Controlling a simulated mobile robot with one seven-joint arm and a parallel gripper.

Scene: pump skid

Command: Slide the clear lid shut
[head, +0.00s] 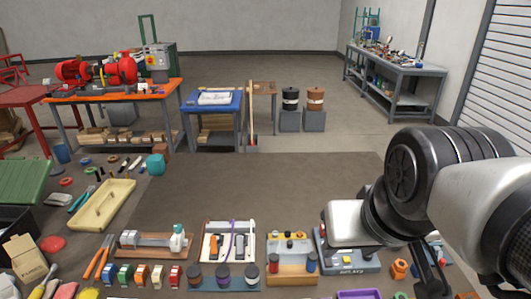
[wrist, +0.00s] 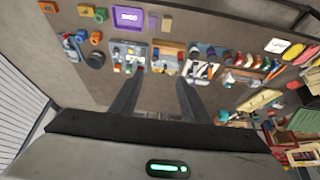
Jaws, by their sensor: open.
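I cannot make out the clear lid for certain in either view. A grey box with a dark label and coloured parts on top (head: 347,258) stands at the front, right of centre, partly hidden by my arm. What looks like the same grey box shows in the wrist view (wrist: 128,52), beyond the left finger. My gripper (wrist: 161,76) is open, with its two dark fingers apart and nothing between them. It is above the work surface, apart from the stations. In the head view my arm covers the right side and only part of my gripper shows.
Several coloured blocks and dark jars sit in front. A purple tray (head: 358,294) is at the front edge. The brown surface behind is clear.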

